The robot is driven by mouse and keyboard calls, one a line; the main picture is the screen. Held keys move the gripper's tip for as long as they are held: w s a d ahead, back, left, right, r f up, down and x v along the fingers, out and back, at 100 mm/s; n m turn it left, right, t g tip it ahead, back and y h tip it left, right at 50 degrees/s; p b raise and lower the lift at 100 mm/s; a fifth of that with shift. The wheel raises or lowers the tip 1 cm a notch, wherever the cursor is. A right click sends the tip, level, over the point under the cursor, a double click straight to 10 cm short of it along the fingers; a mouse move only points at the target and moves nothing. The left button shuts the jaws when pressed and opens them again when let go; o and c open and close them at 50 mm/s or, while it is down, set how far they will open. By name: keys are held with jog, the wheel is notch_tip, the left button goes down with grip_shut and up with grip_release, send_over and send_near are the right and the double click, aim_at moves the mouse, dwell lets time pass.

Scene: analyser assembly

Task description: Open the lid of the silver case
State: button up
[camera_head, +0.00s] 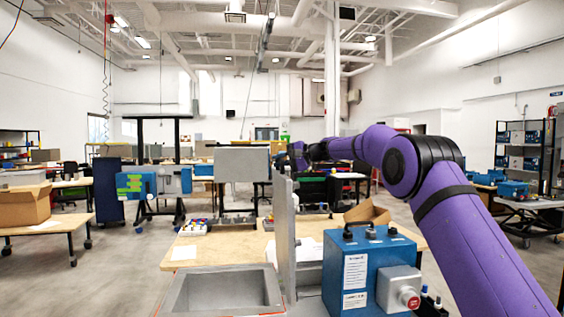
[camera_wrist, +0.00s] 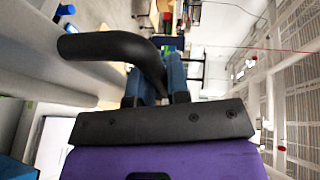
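The silver case (camera_head: 178,298) is at the bottom of the head view, a grey box with its hollow inside showing. Its grey lid (camera_head: 285,240) stands about upright at the case's right edge, seen nearly edge-on. My gripper (camera_head: 302,152) is small and dark in the head view, near the lid's top edge. In the wrist view a curved black handle (camera_wrist: 105,45) runs between the two blue fingers of my gripper (camera_wrist: 157,80). The fingers look closed on it, though the contact is partly hidden. A pale grey surface lies to the left there, probably the lid.
A blue box (camera_head: 340,262) with labels and a red button (camera_head: 410,299) stands right of the lid, below my purple arm. A wooden table (camera_head: 205,247) lies behind, with an open cardboard box (camera_head: 368,213) and small coloured parts (camera_head: 195,227).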

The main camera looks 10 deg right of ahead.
jog(key=o, duration=0.4)
jog(key=shift+d, duration=0.1)
jog(key=shift+v, duration=5.15)
jog(key=shift+r, duration=0.2)
jog(key=shift+d+f+v, duration=0.1)
jog(key=shift+f+v, duration=0.35)
jog(key=shift+v, duration=1.65)
jog(key=shift+d+f+v, duration=0.1)
jog(key=shift+f+v, duration=0.4)
jog(key=shift+v, duration=1.55)
jog(key=shift+d+f+v, duration=0.1)
jog(key=shift+f+v, duration=0.35)
jog(key=shift+v, duration=1.65)
